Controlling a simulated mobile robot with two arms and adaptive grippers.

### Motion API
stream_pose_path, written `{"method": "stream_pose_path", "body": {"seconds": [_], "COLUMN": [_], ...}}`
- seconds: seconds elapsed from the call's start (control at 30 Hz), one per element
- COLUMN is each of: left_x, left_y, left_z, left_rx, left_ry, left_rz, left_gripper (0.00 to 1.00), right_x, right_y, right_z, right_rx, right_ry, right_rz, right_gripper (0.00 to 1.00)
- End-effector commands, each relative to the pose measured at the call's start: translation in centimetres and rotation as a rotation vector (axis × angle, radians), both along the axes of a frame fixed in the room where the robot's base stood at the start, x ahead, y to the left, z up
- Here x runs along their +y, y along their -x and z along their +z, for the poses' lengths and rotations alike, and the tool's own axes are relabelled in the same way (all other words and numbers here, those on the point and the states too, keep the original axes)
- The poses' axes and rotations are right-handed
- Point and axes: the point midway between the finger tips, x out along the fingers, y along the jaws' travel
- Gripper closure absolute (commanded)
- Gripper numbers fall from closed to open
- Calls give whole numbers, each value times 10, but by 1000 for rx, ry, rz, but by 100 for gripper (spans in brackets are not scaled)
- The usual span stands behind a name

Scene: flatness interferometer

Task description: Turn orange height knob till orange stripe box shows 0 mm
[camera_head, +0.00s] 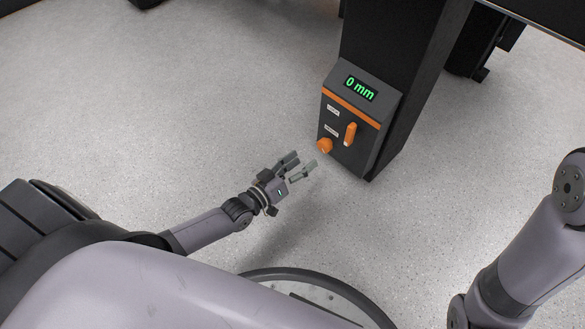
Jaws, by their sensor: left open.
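The dark control box with an orange stripe (350,103) is fixed to the front of a black column. Its green display (360,88) reads "0 mm". The round orange knob (324,145) is at the lower left of the box face. An orange lever-shaped handle (350,133) stands upright to the right of the knob. My left gripper (302,164) is open and empty, below and to the left of the knob, with its fingers pointing towards it. It appears apart from the knob. My right gripper is out of view; only part of that arm shows at the right.
The black column (390,45) rises behind the box to a dark tabletop edge at the top right. Small white labels (333,110) sit on the box face. The speckled grey floor (160,110) is clear to the left of the box.

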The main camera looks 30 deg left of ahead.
Motion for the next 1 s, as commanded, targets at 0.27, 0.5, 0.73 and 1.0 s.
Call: {"method": "stream_pose_path", "body": {"seconds": [0.27, 0.5, 0.73, 1.0], "left_x": [11, 11, 11, 11], "left_y": [30, 32, 32, 32], "left_z": [3, 3, 3, 2], "left_rx": [-1, -1, 0, 0], "left_ry": [0, 0, 0, 1], "left_rz": [1, 0, 0, 0], "left_gripper": [44, 44, 44, 44], "right_x": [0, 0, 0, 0], "right_y": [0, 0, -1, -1], "right_z": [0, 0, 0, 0], "right_rx": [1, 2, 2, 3], "right_ry": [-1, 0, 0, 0], "right_rz": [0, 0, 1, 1], "right_gripper": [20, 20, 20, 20]}}
